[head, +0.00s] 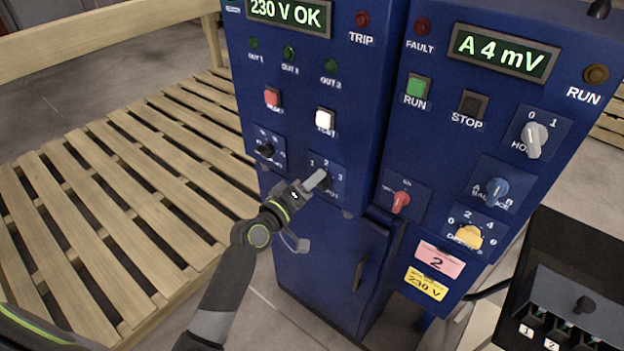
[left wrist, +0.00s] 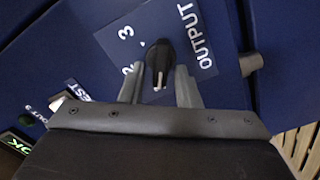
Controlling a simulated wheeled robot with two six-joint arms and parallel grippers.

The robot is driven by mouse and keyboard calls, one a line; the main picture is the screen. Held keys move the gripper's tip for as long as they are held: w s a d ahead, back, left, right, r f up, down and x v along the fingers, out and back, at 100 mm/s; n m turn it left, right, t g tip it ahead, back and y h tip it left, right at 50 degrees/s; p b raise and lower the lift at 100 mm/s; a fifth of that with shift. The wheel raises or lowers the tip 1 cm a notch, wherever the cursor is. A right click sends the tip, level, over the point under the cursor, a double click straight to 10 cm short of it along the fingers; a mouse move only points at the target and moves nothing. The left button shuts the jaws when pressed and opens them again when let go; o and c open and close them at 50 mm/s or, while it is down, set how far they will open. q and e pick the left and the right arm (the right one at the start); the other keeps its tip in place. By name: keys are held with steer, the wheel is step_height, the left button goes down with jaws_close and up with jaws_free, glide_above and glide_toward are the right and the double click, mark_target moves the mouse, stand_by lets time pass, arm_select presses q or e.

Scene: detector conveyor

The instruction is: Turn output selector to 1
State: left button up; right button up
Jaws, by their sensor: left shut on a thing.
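The output selector is a black knob (left wrist: 160,62) with a white pointer line, on a blue plate (left wrist: 112,38) marked OUTPUT. In the left wrist view the pointer line points down toward my gripper, away from the 3. The 2 is partly hidden by a finger, and the 1 is not visible there. In the head view the plate (head: 338,170) shows 1, 2 and 3, with the knob mostly hidden by my gripper. My left gripper (head: 318,181) is shut on the knob; its fingers (left wrist: 158,85) lie either side of it. My right gripper is not in view.
Left of the output selector is another black knob (head: 265,150); above are a white button (head: 325,120) and a red button (head: 272,97). A red knob (head: 401,201) is to the right. A slatted wooden pallet (head: 120,190) lies left; a black box (head: 575,305) stands lower right.

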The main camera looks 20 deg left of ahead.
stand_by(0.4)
arm_select(q)
steer(key=o, duration=0.6)
steer(key=b+v, duration=0.2)
steer(key=v, duration=1.5)
steer(key=shift+s+a+b, duration=0.1)
steer(key=shift+s+b, duration=0.1)
steer(key=shift+b, duration=0.15)
